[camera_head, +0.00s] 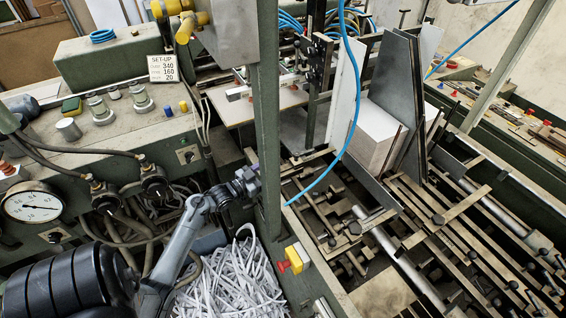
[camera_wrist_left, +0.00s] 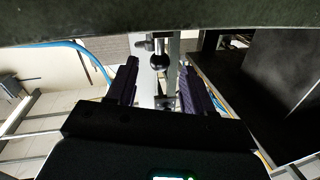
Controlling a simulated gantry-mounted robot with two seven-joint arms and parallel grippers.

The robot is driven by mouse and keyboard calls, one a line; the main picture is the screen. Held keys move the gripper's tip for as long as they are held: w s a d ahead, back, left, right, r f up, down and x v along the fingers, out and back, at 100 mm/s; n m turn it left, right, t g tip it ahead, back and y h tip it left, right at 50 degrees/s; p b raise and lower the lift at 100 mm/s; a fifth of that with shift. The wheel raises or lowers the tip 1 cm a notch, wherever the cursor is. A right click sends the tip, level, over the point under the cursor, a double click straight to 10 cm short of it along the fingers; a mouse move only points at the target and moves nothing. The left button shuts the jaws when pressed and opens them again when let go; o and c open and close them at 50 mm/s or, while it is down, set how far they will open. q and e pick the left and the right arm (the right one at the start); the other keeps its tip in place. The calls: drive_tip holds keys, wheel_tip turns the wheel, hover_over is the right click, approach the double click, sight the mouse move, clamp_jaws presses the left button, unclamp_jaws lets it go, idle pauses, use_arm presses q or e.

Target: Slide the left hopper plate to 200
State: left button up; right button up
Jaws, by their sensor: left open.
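In the head view a tall pale plate (camera_head: 345,92) stands on the left of a stack of board (camera_head: 372,138), and dark grey plates (camera_head: 393,85) stand on its right. I take the pale one as the left hopper plate, but cannot be sure. My left gripper (camera_head: 248,181) is beside a green post, left of the hopper and apart from the plates. In the left wrist view its two dark fingers (camera_wrist_left: 160,88) are open. A black knob (camera_wrist_left: 159,62) on a metal part appears between and beyond them. No scale figure for the plate is readable. My right gripper is not in view.
The green post (camera_head: 268,130) stands between my left gripper and the hopper. A blue hose (camera_head: 345,130) hangs across the plates. A set-up card (camera_head: 175,67) reads 340, 160, 20. Shredded paper (camera_head: 235,285) lies below my arm. Bars and rails (camera_head: 440,220) fill the right.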

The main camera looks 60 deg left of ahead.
use_arm(q)
drive_tip(key=w, duration=0.6)
drive_tip(key=shift+w+a, duration=0.2)
drive_tip(key=shift+a, duration=0.15)
clamp_jaws()
